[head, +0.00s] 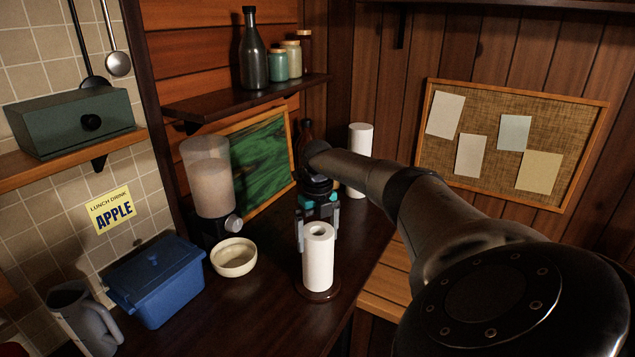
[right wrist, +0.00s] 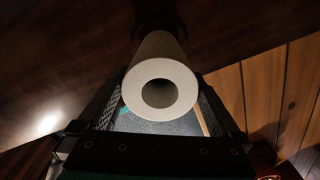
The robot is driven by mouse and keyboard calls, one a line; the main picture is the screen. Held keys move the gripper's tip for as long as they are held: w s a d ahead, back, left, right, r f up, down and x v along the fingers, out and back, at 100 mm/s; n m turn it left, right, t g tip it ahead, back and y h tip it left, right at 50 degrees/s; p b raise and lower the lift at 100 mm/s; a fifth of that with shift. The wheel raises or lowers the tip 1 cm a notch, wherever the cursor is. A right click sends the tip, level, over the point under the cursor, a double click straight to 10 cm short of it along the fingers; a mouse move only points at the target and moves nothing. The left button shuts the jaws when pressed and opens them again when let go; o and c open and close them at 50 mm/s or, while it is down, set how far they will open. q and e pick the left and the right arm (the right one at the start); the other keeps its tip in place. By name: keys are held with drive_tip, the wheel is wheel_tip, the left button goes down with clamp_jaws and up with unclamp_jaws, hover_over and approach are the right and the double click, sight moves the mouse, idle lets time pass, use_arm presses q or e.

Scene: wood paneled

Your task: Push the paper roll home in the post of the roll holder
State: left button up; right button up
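The white paper roll (head: 318,262) stands upright over the round dark-red base of the roll holder (head: 318,295). Its bottom is at or very close to the base; I cannot tell whether it touches. The post is hidden inside the roll, and the open core looks dark. My right gripper (head: 317,230) points down, its two fingers on either side of the roll's upper part. In the right wrist view the roll (right wrist: 155,58) is between the fingertips (right wrist: 160,85), which appear to press its sides. My left gripper is out of view.
A cream bowl (head: 234,257), a blue lidded box (head: 158,280) and a grey pitcher (head: 85,318) stand left of the roll. A dispenser (head: 210,185) stands behind the bowl. Another white roll (head: 359,150) stands at the back. The counter edge is close on the right.

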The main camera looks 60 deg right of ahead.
wheel_tip(320, 180, up, 15)
drive_tip(key=shift+r, duration=0.15)
idle(0.4)
idle(0.6)
